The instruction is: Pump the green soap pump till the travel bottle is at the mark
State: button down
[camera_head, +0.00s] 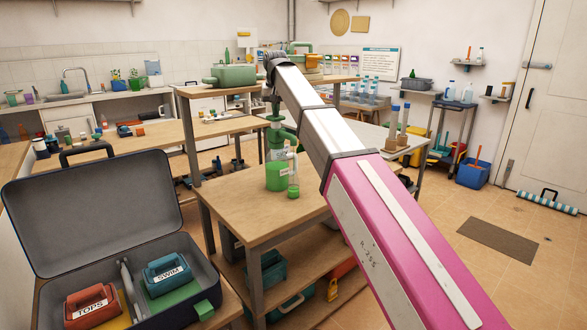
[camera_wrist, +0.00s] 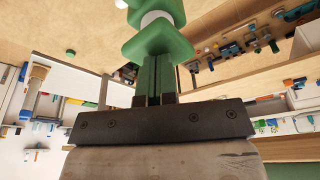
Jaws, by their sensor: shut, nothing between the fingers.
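The green soap pump (camera_head: 277,174) stands upright on a wooden table, a clear bottle with green soap in its lower part. The small travel bottle (camera_head: 293,180) stands right beside it, under the spout, with green liquid low in it. Its mark is too small to make out. My gripper (camera_head: 274,108) points down just above the pump head. In the wrist view, my gripper (camera_wrist: 156,72) is shut with nothing between its fingers. The green pump head (camera_wrist: 158,45) lies at the fingertips, with a white stem beyond. I cannot tell whether they touch.
An open suitcase (camera_head: 97,205) holding two labelled pouches is at the front left. A raised shelf with a green pot (camera_head: 232,75) stands behind the table (camera_head: 243,205). Crates sit on its lower shelf.

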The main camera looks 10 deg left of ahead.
jog(key=shift+x, duration=0.8)
dwell(0.8)
jog(key=shift+s, duration=0.2)
jog(key=shift+v, duration=0.85)
jog(key=shift+w+r, duration=0.15)
jog(key=shift+w, duration=0.05)
jog(key=shift+w+a+v, duration=0.1)
jog(key=shift+w+v, duration=0.1)
jog(key=shift+v, duration=0.75)
jog(key=shift+w+a+v, duration=0.1)
jog(key=shift+w+v, duration=0.15)
jog(key=shift+v, duration=0.7)
jog(key=shift+w+a+v, duration=0.1)
jog(key=shift+w+v, duration=0.1)
jog(key=shift+v, duration=0.75)
jog(key=shift+r, duration=0.15)
